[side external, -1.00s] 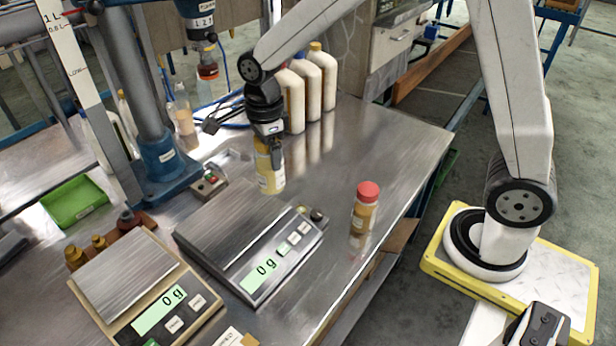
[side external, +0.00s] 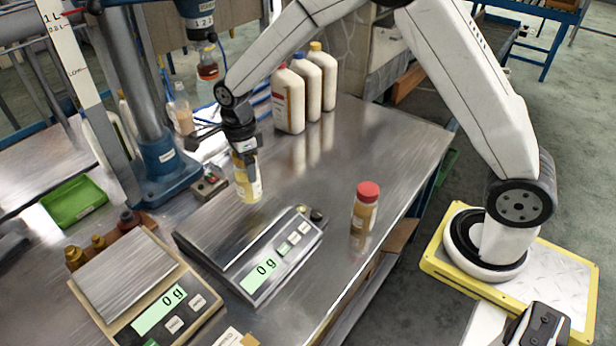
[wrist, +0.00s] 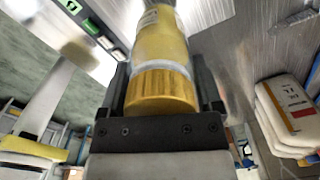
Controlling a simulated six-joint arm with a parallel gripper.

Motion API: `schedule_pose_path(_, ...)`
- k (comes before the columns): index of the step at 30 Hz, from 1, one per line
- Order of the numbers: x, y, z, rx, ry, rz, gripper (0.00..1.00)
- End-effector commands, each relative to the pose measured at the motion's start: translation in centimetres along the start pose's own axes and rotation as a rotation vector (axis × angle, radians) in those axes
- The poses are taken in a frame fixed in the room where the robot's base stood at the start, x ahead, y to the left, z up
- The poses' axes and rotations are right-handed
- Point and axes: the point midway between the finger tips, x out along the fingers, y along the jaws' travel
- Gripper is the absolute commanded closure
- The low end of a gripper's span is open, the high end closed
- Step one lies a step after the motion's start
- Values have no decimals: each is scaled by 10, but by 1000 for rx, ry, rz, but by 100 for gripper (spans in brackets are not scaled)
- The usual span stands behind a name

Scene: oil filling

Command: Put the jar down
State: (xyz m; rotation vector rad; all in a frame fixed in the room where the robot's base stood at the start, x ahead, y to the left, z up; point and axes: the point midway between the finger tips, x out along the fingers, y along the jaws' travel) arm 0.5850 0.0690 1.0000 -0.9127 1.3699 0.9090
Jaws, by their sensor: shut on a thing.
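The jar (side external: 248,186) holds yellow liquid and has a label. The middle scale (side external: 222,212) has a bare steel plate and reads 0 g. I cannot tell how far the jar's base is above the plate.
A red-capped jar (side external: 365,208) stands near the table's right edge. Several white bottles (side external: 288,100) stand at the back. A second scale (side external: 125,268) reading 0 g is at front left, near a green tray (side external: 73,203). The table (side external: 345,140) right of my gripper is clear.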

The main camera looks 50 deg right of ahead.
Motion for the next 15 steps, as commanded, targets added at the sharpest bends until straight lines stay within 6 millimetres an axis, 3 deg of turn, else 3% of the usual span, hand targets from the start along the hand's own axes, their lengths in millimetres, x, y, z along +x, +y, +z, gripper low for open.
schedule_pose_path(15,36,-4,3,0,0,0,100)
